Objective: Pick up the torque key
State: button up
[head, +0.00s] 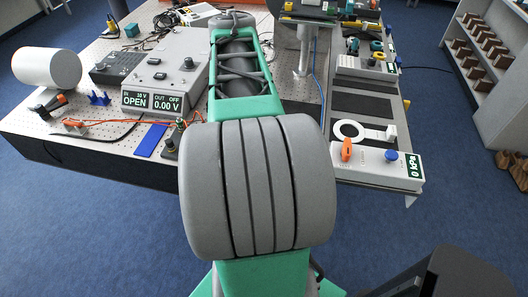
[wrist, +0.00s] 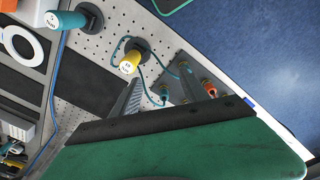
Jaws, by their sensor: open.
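In the wrist view, a small yellow handle with a label (wrist: 130,62) stands in a round dark holder on the perforated table top. A teal handle with a label (wrist: 67,20) stands in another dark holder at the upper left. The labels are too small to read, so I cannot tell which is the torque key. My gripper (wrist: 160,82) is open, its two fingers apart and nothing seen between them. The yellow handle is just beyond the left finger, and I cannot tell whether they touch. In the head view my arm hides much of the table's middle.
Teal and orange plugs with cables (wrist: 209,88) are close to the right finger. The table edge and blue floor (wrist: 245,50) lie at the upper right. In the head view, a meter box (head: 155,80) stands left of my arm and a pressure unit (head: 375,165) right.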

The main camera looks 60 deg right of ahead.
jog(key=shift+m, duration=0.4)
jog(key=s+d, duration=0.1)
jog(key=s+d+f, duration=0.1)
jog(key=d, duration=0.1)
jog(key=s+d, duration=0.1)
jog(key=s, duration=0.1)
jog(key=shift+d+f, duration=0.25)
jog(key=shift+d, duration=0.15)
notch_tip(320, 180, down, 8)
jog(key=shift+w+r+p, duration=0.15)
jog(key=shift+r+p, duration=0.1)
jog(key=shift+p, duration=0.55)
grip_shut()
